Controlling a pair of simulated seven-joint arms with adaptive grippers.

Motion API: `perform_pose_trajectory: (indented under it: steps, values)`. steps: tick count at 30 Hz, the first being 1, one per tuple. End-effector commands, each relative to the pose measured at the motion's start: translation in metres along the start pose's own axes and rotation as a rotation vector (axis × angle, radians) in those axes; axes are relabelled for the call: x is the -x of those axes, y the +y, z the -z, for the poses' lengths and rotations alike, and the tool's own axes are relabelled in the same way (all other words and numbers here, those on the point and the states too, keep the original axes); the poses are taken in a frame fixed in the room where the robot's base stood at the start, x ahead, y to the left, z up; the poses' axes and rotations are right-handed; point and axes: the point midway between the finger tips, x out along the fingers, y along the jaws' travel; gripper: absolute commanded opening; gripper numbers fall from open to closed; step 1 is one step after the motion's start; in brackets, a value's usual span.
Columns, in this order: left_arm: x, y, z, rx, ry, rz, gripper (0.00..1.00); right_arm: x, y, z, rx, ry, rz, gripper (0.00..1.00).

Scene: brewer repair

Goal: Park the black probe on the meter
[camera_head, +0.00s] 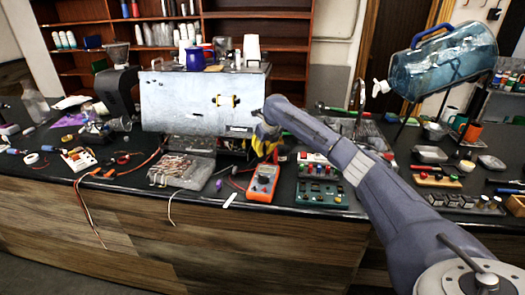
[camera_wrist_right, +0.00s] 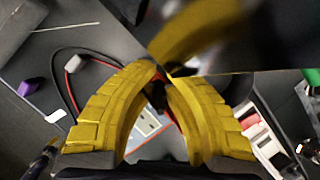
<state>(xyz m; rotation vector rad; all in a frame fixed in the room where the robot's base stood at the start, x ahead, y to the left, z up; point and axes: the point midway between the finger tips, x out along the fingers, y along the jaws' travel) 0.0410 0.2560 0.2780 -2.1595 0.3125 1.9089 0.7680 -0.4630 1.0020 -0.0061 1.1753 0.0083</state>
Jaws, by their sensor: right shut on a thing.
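The orange meter (camera_head: 262,184) stands near the bench's front edge, with its dial and screen facing the front. My right gripper (camera_head: 265,143), with yellow fingers, is just above and behind the meter, by the front of the big metal brewer. In the right wrist view its curved fingers (camera_wrist_right: 165,80) close together at the tips. A dark piece, which looks like the black probe (camera_wrist_right: 157,95), shows between them, mostly hidden. Part of what looks like the meter (camera_wrist_right: 147,125) shows behind the fingers. My left gripper is not in view.
The metal brewer (camera_head: 200,101) stands behind the meter. A white strip (camera_head: 229,200) and a purple piece (camera_wrist_right: 34,87) lie close by.

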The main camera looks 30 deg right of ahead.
Motion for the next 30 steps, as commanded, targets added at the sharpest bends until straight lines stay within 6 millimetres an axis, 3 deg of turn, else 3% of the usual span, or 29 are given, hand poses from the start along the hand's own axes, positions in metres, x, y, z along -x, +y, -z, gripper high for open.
perform_pose_trajectory:
  steps: [30]
  values:
    - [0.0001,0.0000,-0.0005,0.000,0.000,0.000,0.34,-0.0067,0.0007,0.0025,0.001,0.000,0.001,0.00]
